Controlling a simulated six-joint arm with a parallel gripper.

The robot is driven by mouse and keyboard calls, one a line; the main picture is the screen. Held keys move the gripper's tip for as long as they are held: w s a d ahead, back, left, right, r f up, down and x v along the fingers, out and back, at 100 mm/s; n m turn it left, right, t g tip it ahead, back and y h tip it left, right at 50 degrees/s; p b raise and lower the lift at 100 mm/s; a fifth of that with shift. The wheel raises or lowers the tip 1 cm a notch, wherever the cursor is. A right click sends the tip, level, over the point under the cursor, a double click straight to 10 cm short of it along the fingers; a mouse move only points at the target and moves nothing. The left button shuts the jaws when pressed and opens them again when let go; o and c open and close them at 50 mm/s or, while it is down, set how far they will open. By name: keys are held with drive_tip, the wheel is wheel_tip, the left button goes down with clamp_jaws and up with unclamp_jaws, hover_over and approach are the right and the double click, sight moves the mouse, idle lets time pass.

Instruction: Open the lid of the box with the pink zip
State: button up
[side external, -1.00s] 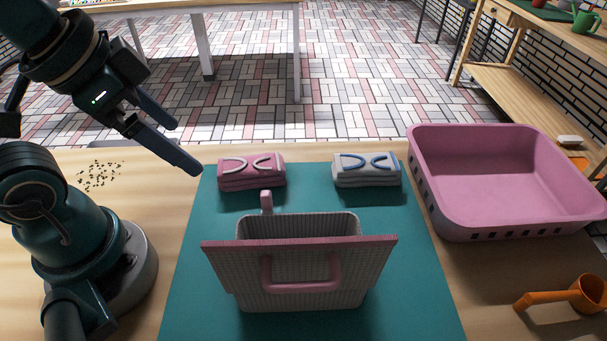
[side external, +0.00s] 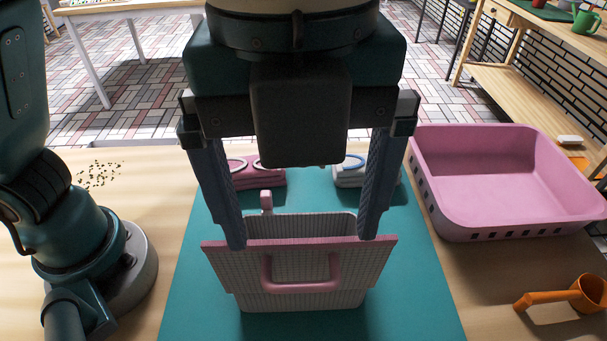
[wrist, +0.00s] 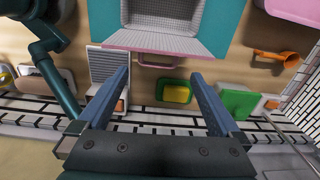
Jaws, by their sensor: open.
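The grey woven box (side external: 300,300) stands on the teal mat, with its open top and inside showing. The wrist view also shows the lid (wrist: 165,42) and handle (wrist: 158,61). My gripper (side external: 303,242) is open and empty, fingers pointing down, one near each end of the lid. I cannot tell whether they touch it.
The mat (side external: 190,290) is clear left of the box.

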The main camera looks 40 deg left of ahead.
sight(299, 285)
drive_tip(key=shift+s+d+f+m, duration=0.3)
drive_tip(key=shift+s+f, duration=0.2)
drive_tip(key=shift+s, duration=0.05)
drive_tip(key=shift+f, duration=2.45)
clamp_jaws()
drive_tip(key=shift+s+d, duration=0.15)
drive_tip(key=shift+f, duration=0.15)
